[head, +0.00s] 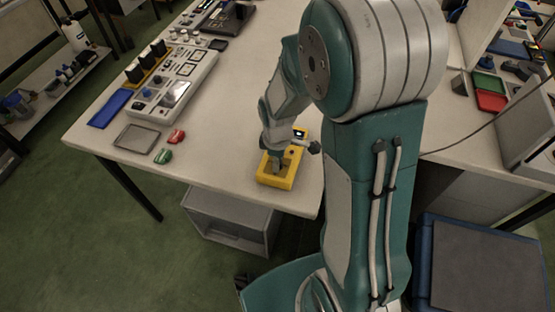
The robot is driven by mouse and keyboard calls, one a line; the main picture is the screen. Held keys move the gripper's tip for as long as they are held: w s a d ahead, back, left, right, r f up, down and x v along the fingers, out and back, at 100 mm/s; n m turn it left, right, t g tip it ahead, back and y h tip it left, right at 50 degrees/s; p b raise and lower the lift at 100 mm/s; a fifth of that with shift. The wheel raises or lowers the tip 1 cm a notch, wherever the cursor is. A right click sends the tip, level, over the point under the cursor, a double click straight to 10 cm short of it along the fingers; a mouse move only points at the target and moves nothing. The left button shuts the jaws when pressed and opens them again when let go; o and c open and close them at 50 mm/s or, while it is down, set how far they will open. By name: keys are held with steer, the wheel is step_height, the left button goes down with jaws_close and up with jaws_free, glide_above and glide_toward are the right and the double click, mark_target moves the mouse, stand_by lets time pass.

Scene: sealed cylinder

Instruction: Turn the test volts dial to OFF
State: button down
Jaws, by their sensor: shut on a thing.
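A yellow tester (277,182) lies on the white bench near its front edge, with a small dark display (300,134) at its far end. My arm reaches down over it from the right. My gripper (278,167) points down onto the near half of the tester's face and is shut on the test volts dial there. The gripper covers the dial, so its pointer and the OFF mark cannot be read. A dark grey knob-like piece (314,147) shows just right of the tester.
A grey instrument panel (186,79), a blue tray (110,108), a grey tray (136,138), and small red (176,136) and green (162,156) pieces are at left. The bench between them and the tester is clear.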

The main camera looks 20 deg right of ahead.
steer(key=n, duration=0.5)
steer(key=shift+w+r+n, duration=0.1)
steer(key=shift+w+n, duration=0.1)
steer(key=shift+n, duration=2.4)
steer(key=shift+c, duration=1.9)
jaws_free()
steer(key=shift+a, duration=0.1)
steer(key=shift+s, duration=0.1)
step_height(320, 180, up, 12)
